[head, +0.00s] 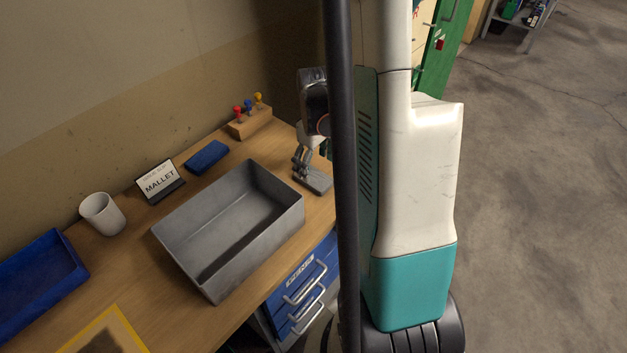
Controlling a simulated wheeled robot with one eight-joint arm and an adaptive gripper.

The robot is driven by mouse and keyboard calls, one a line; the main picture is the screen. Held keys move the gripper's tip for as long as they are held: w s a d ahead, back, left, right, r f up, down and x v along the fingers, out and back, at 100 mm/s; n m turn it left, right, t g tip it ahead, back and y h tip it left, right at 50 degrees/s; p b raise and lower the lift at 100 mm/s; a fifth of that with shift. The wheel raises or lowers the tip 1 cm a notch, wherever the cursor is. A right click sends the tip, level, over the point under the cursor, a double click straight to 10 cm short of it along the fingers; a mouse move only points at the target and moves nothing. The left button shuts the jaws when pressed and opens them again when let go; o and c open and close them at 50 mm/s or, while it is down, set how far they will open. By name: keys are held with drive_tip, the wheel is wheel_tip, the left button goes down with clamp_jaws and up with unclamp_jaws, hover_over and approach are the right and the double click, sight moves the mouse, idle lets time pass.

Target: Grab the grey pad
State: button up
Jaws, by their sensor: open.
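The grey pad (319,183) lies flat on the wooden bench, near its right edge and just right of the grey bin. My gripper (299,167) points down over the pad's left end, with its jaws open. The fingers overlap the pad in this view, so I cannot tell whether they touch it. Part of the pad's far side is hidden behind the gripper. A similar blue pad (207,156) lies farther back on the bench, behind the bin.
The open grey bin (292,222) looks empty. A MALLET sign (160,182), a white mug (103,214), a blue tray (75,262) and a yellow-bordered panel (128,333) stand or lie leftward. Blue drawers (300,287) sit below the bench.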

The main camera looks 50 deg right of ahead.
sight(316, 178)
wheel_tip(316, 178, down, 5)
drive_tip(key=shift+d+f+b, duration=0.1)
drive_tip(key=shift+d+b, duration=0.05)
drive_tip(key=shift+b, duration=0.8)
drive_tip(key=shift+s, duration=0.1)
drive_tip(key=shift+c, duration=0.6)
drive_tip(key=c, duration=0.9)
